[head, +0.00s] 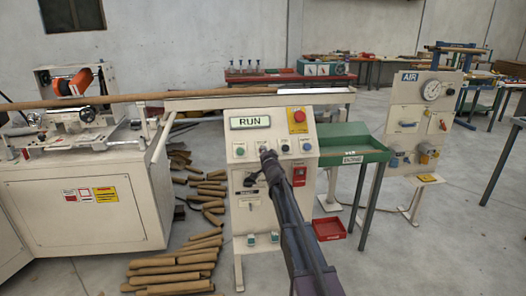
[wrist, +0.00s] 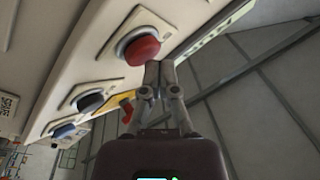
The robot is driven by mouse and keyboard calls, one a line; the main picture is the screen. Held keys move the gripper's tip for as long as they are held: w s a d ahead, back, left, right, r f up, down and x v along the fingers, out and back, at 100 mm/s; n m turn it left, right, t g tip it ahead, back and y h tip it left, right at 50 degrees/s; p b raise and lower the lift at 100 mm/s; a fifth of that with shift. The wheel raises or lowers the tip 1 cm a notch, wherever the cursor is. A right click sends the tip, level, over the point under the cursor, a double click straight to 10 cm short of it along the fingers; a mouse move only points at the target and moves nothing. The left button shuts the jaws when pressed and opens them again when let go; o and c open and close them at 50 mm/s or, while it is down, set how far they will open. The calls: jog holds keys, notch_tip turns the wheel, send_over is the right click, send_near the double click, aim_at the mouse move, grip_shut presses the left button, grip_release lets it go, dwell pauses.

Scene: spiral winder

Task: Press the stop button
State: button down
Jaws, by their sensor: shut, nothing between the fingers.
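The control panel (head: 268,180) of the winder shows RUN on its display (head: 250,122). A row of buttons runs below the display. In the head view my gripper (head: 264,152) is in front of the button row and hides the red button.
A black button (wrist: 88,102) and a blue button (wrist: 64,130) sit along the same row. A red emergency button on a yellow plate (head: 298,128) is at the panel's upper right. A green tray table (head: 352,145) stands right of the panel; cardboard tubes (head: 172,270) lie on the floor left.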

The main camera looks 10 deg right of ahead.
jog(key=shift+w+f+b, duration=0.3)
jog(key=shift+w, duration=0.05)
dwell(0.7)
jog(key=shift+s+r, duration=0.1)
dwell(0.4)
jog(key=shift+s+r+p, duration=0.45)
jog(key=shift+s+p, duration=0.15)
jog(key=shift+s+r+p, duration=1.6)
jog(key=shift+s, duration=0.3)
